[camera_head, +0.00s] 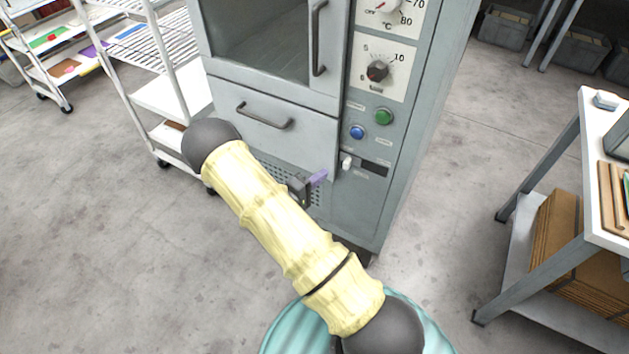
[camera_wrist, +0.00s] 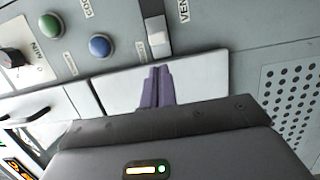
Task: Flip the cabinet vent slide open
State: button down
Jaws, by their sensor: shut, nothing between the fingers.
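The cabinet (camera_head: 222,102) stands upright in front of me. Its vent slide is a small white knob (camera_head: 346,160) at the left end of a dark slot on the lower control panel. In the wrist view the white knob (camera_wrist: 158,42) sits at the near end of the slot, beside a partly cut-off label reading "VEN". My gripper (camera_head: 319,178) is just left of and below the knob in the head view. Its purple fingers (camera_wrist: 157,72) are together and empty, pointing toward the knob with a small gap apparent.
Green (camera_head: 383,116) and blue (camera_head: 357,132) buttons and a dial (camera_head: 377,71) sit above the slot. A drawer with a handle (camera_head: 265,121) is to the left. A perforated grille (camera_wrist: 290,95) shows in the wrist view. A wire rack (camera_head: 150,45) stands left, a workbench (camera_head: 600,130) right.

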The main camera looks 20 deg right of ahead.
aim_at(345, 157)
jog(key=x, duration=0.6)
jog(key=shift+s, duration=0.1)
